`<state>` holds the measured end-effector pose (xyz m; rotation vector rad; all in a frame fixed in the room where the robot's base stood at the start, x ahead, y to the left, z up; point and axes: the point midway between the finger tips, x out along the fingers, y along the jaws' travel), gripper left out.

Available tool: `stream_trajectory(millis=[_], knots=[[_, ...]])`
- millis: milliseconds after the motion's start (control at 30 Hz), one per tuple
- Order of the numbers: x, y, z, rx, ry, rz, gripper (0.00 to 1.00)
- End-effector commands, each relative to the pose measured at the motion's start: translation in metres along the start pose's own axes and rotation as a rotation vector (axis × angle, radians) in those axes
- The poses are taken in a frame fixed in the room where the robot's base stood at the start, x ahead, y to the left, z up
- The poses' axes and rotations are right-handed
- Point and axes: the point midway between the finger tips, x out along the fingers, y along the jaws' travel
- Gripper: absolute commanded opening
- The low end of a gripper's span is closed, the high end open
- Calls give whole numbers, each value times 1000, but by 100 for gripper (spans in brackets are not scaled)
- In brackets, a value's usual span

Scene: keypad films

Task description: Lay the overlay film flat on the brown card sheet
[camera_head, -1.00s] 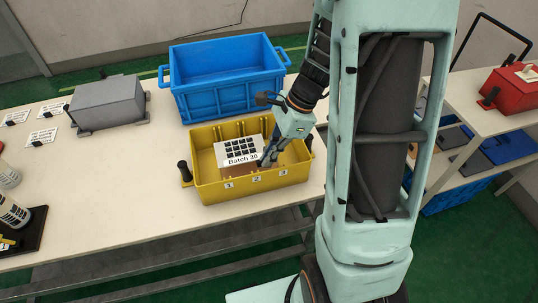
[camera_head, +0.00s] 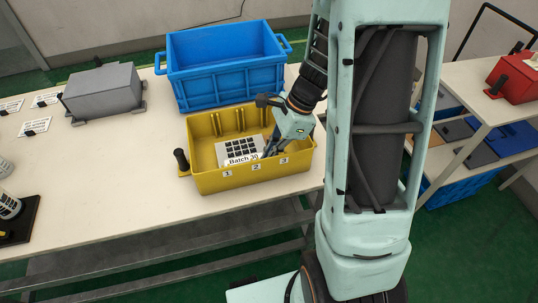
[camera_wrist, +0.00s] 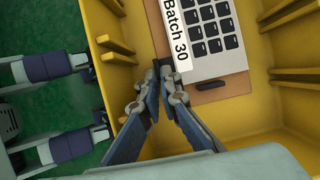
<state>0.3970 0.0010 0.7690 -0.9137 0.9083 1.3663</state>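The overlay film (camera_head: 240,150) is a pale sheet with a dark keypad grid and the label "Batch 30". It is in the yellow bin (camera_head: 253,180) and shows close up in the wrist view (camera_wrist: 207,66). The brown card sheet (camera_wrist: 216,92) is beneath it, showing along the film's left and lower edges in that view. My gripper (camera_wrist: 168,78) has its fingertips together at the film's label-side corner and appears shut on it; the head view shows it over the bin's right half (camera_head: 266,154). I cannot tell whether the film touches the card everywhere.
The yellow bin's walls and inner ribs surround the film closely; its front carries labels 1, 2 and 3. A blue crate (camera_head: 226,88) stands just behind it. A grey box (camera_head: 103,90) stands at left on the table.

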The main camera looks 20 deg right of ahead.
Motion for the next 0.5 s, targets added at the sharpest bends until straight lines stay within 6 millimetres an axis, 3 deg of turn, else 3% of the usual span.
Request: stream_trajectory(millis=[500], knots=[[5,0,-2,0,0,0,0]])
